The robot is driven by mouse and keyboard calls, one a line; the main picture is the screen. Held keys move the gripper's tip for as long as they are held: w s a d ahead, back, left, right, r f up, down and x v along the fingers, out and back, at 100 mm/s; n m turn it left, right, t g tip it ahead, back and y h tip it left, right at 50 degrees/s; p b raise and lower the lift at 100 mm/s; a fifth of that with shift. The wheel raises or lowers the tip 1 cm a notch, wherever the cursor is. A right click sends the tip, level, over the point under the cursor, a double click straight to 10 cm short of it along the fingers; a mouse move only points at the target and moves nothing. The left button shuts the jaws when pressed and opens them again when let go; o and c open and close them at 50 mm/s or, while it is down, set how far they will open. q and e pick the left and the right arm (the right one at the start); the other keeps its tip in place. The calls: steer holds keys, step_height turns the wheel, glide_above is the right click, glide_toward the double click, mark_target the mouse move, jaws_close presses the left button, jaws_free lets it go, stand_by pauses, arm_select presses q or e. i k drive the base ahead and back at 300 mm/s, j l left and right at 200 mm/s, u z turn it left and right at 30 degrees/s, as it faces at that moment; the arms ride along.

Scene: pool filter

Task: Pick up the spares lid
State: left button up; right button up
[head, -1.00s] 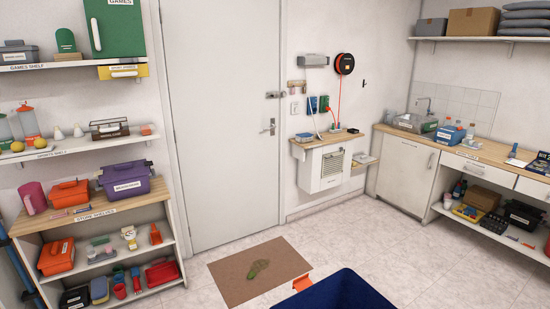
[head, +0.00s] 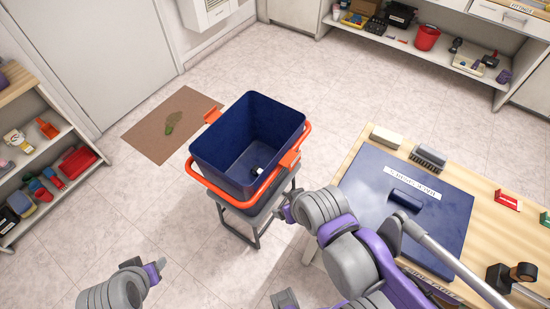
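A flat dark blue lid (head: 425,225) with a raised blue handle (head: 406,199) and a white label (head: 411,180) lies on the wooden table at the right. The label is too small and turned to read, so I cannot confirm it is the spares lid. My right gripper (head: 284,212) is left of the table, beside the orange-rimmed blue crate, and its fingers are mostly hidden by the wrist. My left gripper (head: 150,268) is at the lower left over the floor, far from the lid. Neither gripper touches the lid.
An open blue crate (head: 225,150) with a small white item inside sits on a grey stand (head: 262,220). A brush (head: 428,157) and a pale block (head: 386,136) lie at the table's back edge. A black-handled tool (head: 512,276) is at the front right.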

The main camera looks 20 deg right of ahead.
mark_target(377, 184)
steer(key=z, duration=2.5)
steer(key=u, duration=1.9)
steer(key=z, duration=1.85)
steer(key=i+j+u, duration=0.1)
steer(key=u, duration=0.3)
